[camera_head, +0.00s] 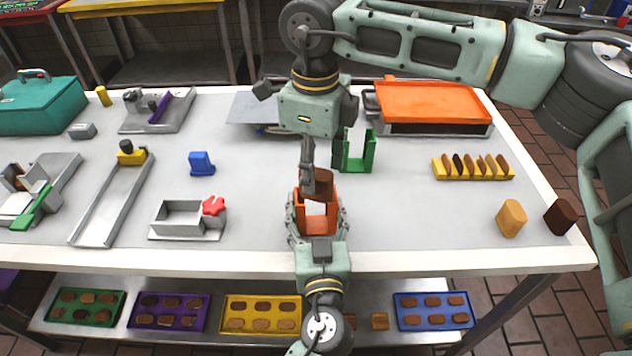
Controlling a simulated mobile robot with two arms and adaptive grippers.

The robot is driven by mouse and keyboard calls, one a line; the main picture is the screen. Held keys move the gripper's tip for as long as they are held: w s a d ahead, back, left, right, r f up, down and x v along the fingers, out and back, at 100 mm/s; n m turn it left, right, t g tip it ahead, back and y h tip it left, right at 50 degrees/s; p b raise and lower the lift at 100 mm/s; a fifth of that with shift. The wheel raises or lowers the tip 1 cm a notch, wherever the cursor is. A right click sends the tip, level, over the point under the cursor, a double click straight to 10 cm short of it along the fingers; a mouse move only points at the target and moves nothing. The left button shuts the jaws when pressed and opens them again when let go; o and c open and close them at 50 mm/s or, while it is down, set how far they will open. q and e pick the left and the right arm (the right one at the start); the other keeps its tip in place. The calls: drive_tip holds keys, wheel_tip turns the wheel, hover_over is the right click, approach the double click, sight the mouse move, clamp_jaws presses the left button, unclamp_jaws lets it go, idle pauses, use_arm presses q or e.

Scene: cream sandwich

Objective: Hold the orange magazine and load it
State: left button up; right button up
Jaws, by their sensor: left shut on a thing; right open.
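The orange magazine (316,222) stands upright near the table's front edge, in the middle of the head view. My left gripper (318,228) comes from the front and is shut on the magazine, a finger on each side. A brown biscuit (323,182) is at the magazine's top. My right gripper (318,178) reaches down from above, open, with its fingers close to this biscuit. Its fingers partly hide the biscuit, and I cannot tell whether they touch it. A yellow rack (474,176) holding several brown biscuits (470,163) stands to the right.
A green holder (357,163) stands just behind the magazine. A tan block (511,218) and a dark brown block (560,216) are at the right front. A metal box with a red knob (213,206) and a blue piece (201,163) are left. An orange-topped tray (430,101) lies behind.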

drive_tip(key=shift+w+f, duration=0.1)
drive_tip(key=shift+f, duration=1.15)
clamp_jaws()
wheel_tip(320, 180, up, 9)
drive_tip(key=shift+r+n, duration=0.15)
drive_tip(key=shift+n, duration=0.25)
drive_tip(key=shift+f+n, duration=0.2)
drive_tip(key=shift+n, duration=0.3)
drive_tip(key=shift+f+n, duration=0.95)
drive_tip(key=shift+n, duration=0.55)
